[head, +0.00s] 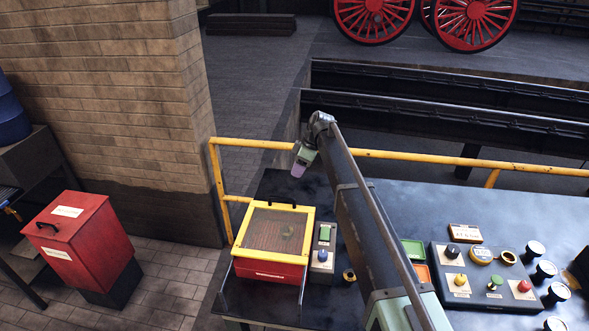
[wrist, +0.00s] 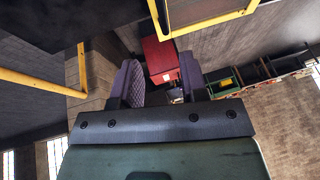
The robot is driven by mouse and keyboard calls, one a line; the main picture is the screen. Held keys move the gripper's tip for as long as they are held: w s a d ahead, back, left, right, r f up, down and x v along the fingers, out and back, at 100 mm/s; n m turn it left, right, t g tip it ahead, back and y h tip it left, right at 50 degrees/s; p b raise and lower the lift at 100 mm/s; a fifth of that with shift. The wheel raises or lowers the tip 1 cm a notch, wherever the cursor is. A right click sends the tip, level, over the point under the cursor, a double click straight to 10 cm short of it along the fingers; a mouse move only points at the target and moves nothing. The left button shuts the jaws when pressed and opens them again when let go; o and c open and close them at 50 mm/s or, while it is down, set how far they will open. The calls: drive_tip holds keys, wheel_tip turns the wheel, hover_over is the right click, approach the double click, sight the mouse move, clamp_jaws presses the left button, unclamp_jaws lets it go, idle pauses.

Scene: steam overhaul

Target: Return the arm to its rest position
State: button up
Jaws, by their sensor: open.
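My gripper (head: 299,166) is at the end of my raised arm, above the back left part of the dark bench (head: 265,191). In the wrist view my gripper (wrist: 162,85) shows two purple padded fingers set well apart, with nothing between them touching either pad. The fingers are open. In the head view my arm reaches up and away from the lower middle, and it hides part of the bench behind it. A yellow-framed red box with a clear lid (head: 271,238) stands on the bench, below and left of my gripper, apart from it.
A yellow rail (head: 430,158) runs along the bench's back edge. A control panel (head: 488,275) with knobs and buttons lies right of my arm, near green (head: 413,250) and orange trays. A red bin (head: 88,240) stands on the floor at left, by a brick pillar (head: 110,90).

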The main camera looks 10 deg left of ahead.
drive_tip(key=s+d+f+m+h+b, duration=0.1)
drive_tip(key=s+d+f+m+b, duration=0.2)
drive_tip(key=s+d+m, duration=0.3)
drive_tip(key=s+d+f+m+t+h+b, duration=0.1)
drive_tip(key=s+d+m, duration=0.5)
drive_tip(key=s+d, duration=1.1)
drive_tip(key=s+d+f+m+t+h+b, duration=0.1)
drive_tip(key=s+d+f+m+b, duration=0.4)
drive_tip(key=s+d, duration=0.6)
wheel_tip(320, 180, down, 2)
drive_tip(key=shift+s+d+m+h, duration=0.2)
drive_tip(key=shift+d+m+h, duration=0.55)
drive_tip(key=shift+d, duration=0.35)
